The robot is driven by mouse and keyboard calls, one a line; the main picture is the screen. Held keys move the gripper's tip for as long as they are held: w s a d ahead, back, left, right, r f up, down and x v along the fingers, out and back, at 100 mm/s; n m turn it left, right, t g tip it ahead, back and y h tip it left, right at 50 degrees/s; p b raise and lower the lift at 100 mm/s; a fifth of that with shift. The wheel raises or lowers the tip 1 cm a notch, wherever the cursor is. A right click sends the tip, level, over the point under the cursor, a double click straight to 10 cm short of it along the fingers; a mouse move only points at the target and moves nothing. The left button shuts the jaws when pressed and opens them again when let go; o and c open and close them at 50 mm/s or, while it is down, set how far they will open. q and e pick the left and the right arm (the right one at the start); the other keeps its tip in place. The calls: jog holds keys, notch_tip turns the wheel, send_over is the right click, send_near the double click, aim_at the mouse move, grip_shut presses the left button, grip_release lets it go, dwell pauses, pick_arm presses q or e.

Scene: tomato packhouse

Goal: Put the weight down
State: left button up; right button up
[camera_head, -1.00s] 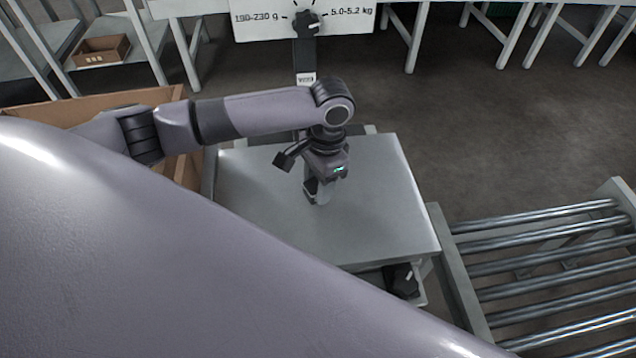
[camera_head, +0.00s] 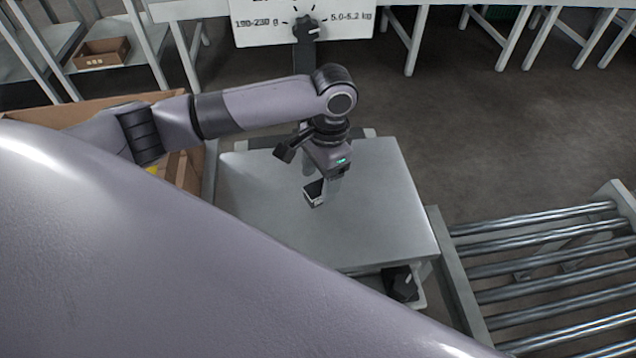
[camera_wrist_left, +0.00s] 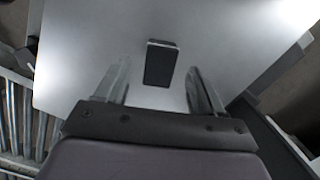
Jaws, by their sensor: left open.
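The weight is a small dark block (camera_head: 314,194) with a lighter edge. It stands on the bare metal scale platform (camera_head: 375,220), near its middle. In the left wrist view the weight (camera_wrist_left: 161,64) shows ahead of and between the two fingers, with clear gaps on both sides. My left gripper (camera_head: 323,187) points down just above the platform. In the left wrist view the left gripper (camera_wrist_left: 158,72) is open, with nothing held between its fingers. My right gripper is not in view.
A cardboard box (camera_head: 195,160) stands against the platform's left side. A roller conveyor (camera_head: 550,265) is at the right. A dial sign (camera_head: 340,22) stands behind the platform, and tables line the back. The platform around the weight is clear.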

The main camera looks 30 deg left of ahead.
pick_arm(q)
notch_tip(320, 180, up, 9)
jog(key=w+p, duration=0.1)
jog(key=shift+d, duration=0.35)
jog(key=shift+s, duration=0.1)
